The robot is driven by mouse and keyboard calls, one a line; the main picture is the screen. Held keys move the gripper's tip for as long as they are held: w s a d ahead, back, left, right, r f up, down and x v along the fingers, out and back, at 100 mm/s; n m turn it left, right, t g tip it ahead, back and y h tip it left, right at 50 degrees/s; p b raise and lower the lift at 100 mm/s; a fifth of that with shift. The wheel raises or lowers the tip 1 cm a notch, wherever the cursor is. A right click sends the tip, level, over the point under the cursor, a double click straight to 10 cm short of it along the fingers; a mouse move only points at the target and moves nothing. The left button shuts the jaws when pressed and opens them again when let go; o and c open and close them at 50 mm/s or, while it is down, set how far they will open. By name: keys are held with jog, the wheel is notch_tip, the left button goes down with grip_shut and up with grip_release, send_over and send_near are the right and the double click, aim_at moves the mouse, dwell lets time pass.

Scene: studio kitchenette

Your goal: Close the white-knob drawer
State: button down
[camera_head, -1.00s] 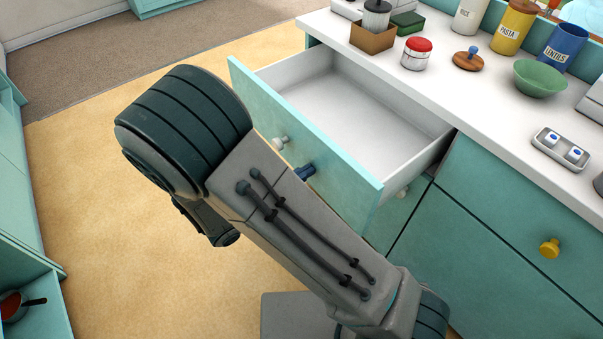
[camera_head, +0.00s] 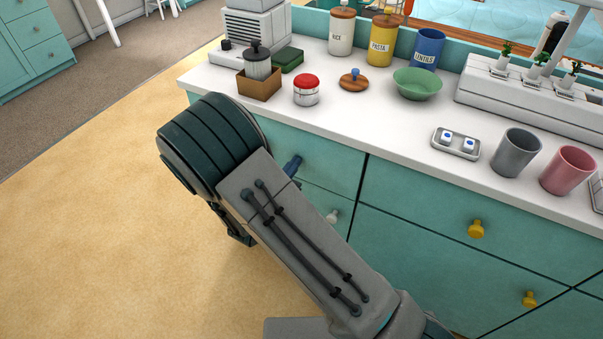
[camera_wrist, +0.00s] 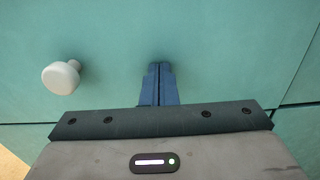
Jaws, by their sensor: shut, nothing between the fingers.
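The white-knob drawer (camera_head: 325,155) is a teal front right under the white countertop. It looks flush with the cabinet face, and no inside shows. Its white knob (camera_wrist: 61,77) shows in the wrist view, left of my fingers; in the head view my arm hides it. My gripper (camera_wrist: 158,68) is shut and empty, its blue fingertips at the teal front, right of the knob. It also shows in the head view (camera_head: 293,167), at the drawer front; whether the tips touch I cannot tell.
Yellow-knob drawers (camera_head: 476,229) are to the right. The countertop (camera_head: 385,115) holds a red-lidded jar (camera_head: 306,92), a green bowl (camera_head: 417,84), canisters and cups. Open floor (camera_head: 90,220) lies to the left.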

jog(key=shift+w+d, duration=0.2)
jog(key=shift+w, duration=0.3)
jog(key=shift+d+r, duration=0.1)
jog(key=p+v, duration=0.1)
jog(key=v, duration=1.3)
jog(key=shift+s+a, duration=0.2)
